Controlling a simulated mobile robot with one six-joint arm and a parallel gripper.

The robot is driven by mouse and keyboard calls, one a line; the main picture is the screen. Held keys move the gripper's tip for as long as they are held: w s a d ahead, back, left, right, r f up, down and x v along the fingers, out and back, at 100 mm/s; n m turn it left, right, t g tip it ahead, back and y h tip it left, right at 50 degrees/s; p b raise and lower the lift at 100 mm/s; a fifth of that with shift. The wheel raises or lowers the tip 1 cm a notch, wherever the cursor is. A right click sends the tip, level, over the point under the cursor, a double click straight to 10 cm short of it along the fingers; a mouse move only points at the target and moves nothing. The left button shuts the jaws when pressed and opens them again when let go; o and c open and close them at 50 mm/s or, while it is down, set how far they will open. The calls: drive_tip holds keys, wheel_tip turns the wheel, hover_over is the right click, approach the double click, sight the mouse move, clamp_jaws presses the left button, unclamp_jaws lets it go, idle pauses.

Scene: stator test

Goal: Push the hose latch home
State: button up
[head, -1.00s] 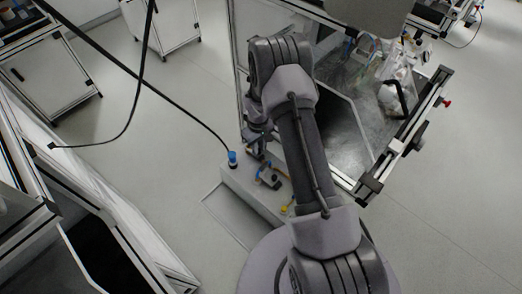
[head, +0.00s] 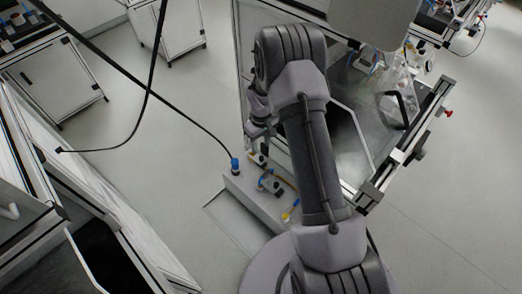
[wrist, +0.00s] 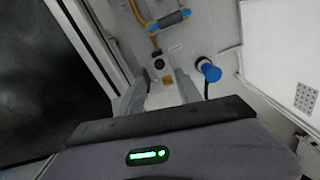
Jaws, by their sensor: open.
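The pale box (head: 240,185) carries the hose fittings, low beside the bench. A blue connector (head: 235,166) with a black cable stands at its far left corner and also shows in the wrist view (wrist: 209,71). A yellow hose (wrist: 150,27) joins a grey bar with blue ends (wrist: 172,20) at the top of the wrist view. A dark round fitting (wrist: 159,63) lies between the finger lines. I cannot tell which part is the latch. My gripper (wrist: 158,84) is open and empty, its two grey fingers pointing at the box. In the head view my arm partly hides it.
A framed bench (head: 410,140) with a clear bag (head: 395,85) stands right of the box. White cabinets (head: 60,75) stand at left. The black cable (head: 190,115) hangs across the floor to the blue connector. Floor left of the box is clear.

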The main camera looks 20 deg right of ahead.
wheel_tip(320, 180, up, 10)
drive_tip(key=p, duration=0.1)
drive_tip(key=shift+r+p, duration=0.2)
drive_tip(key=shift+p, duration=0.2)
